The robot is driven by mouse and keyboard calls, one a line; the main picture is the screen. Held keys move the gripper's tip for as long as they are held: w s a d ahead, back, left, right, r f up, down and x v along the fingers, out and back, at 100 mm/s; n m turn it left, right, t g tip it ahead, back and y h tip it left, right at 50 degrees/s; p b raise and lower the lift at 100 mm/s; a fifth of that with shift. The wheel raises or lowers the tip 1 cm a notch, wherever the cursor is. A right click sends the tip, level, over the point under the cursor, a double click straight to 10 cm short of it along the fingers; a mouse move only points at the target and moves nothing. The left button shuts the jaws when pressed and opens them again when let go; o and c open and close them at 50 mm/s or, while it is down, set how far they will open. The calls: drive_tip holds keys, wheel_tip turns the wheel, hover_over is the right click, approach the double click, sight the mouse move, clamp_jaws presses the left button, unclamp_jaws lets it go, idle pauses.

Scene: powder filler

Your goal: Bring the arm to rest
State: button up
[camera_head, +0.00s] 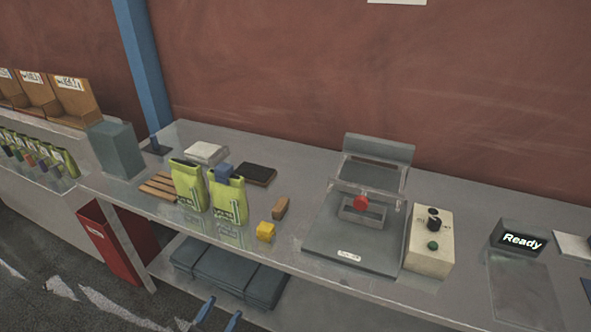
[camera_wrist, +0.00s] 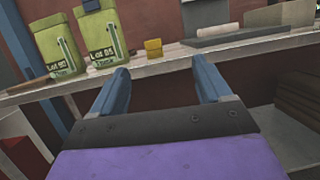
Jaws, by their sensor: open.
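My gripper (camera_wrist: 160,80) is open and empty in the wrist view, its two blue fingers spread apart below the front edge of the grey bench (camera_wrist: 150,65). In the head view my gripper (camera_head: 218,313) shows only as two blue fingertips at the bottom edge, in front of the bench (camera_head: 290,235). The rest of my arm is out of the head view. The fingers appear to touch nothing.
Two green pouches (camera_head: 189,186) (camera_head: 228,197), a yellow block (camera_head: 265,231), a press-like machine (camera_head: 352,245), a control box (camera_head: 430,241) and a "Ready" display (camera_head: 517,239) stand on the bench. Dark folded items (camera_head: 230,270) lie on a lower shelf. A red bin (camera_head: 112,240) stands left.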

drive_tip(key=w+d+r+m+g+h, duration=0.1)
drive_tip(key=d+r+m+g+h, duration=0.2)
drive_tip(key=d+r+m+g, duration=0.45)
drive_tip(key=w+d+r+m+g+h, duration=0.2)
drive_tip(key=d+r+g+h, duration=0.15)
drive_tip(key=d, duration=0.65)
drive_tip(key=w+d+r+m+g+h, duration=0.1)
drive_tip(key=d+r+m+g+h, duration=0.3)
drive_tip(key=d+r, duration=0.4)
drive_tip(key=s+d+r+m+g+y, duration=0.3)
drive_tip(key=s+d+m+g+y, duration=0.7)
drive_tip(key=s+d, duration=0.5)
drive_tip(key=s+a+m+t+y, duration=0.2)
drive_tip(key=s+a+m+y, duration=0.1)
drive_tip(key=s+y, duration=0.2)
drive_tip(key=s+a+m+t+y, duration=0.2)
drive_tip(key=s+a+m+y, duration=0.2)
drive_tip(key=s, duration=0.4)
drive_tip(key=shift+s+r+y, duration=0.15)
drive_tip(key=shift+r+y, duration=0.05)
drive_tip(key=shift+y, duration=0.25)
